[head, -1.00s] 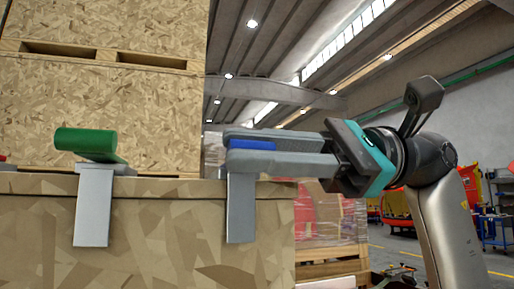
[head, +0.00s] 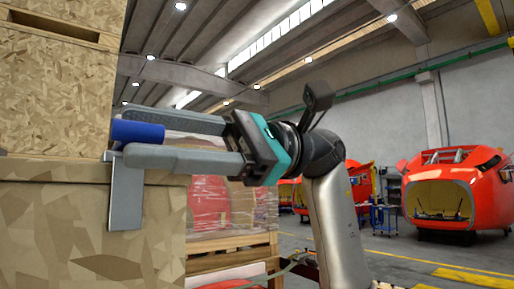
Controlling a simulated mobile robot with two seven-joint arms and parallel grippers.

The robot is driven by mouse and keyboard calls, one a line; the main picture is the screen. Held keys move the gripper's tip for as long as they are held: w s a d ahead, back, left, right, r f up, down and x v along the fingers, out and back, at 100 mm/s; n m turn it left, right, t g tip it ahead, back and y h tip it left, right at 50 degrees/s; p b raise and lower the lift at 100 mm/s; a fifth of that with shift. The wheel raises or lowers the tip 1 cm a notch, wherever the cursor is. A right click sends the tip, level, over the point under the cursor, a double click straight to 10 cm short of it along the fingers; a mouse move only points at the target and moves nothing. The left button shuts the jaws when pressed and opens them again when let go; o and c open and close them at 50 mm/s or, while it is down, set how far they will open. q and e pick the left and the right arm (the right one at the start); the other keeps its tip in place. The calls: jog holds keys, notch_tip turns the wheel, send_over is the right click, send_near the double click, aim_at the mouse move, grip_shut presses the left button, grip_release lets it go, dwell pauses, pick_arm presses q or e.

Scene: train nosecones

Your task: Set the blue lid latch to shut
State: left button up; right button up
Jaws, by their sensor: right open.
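The blue lid latch (head: 137,132) is at the left of the head view, on the top edge of a large crate (head: 70,215). Its blue handle lies roughly level above a grey metal plate (head: 126,195) that hangs down the crate's front. My right gripper (head: 126,134) comes in from the right with its jaws open. One finger is above the handle and one is below it, with the handle between them. The lower finger hides the handle's base and the top of the plate. My left gripper is not in view.
Chipboard crates (head: 60,90) are stacked behind the latch at the left. A wrapped pallet load (head: 225,205) stands behind my right arm. Red train nosecones (head: 455,190) stand far right on open floor.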

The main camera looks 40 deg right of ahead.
jog(key=d, duration=1.4)
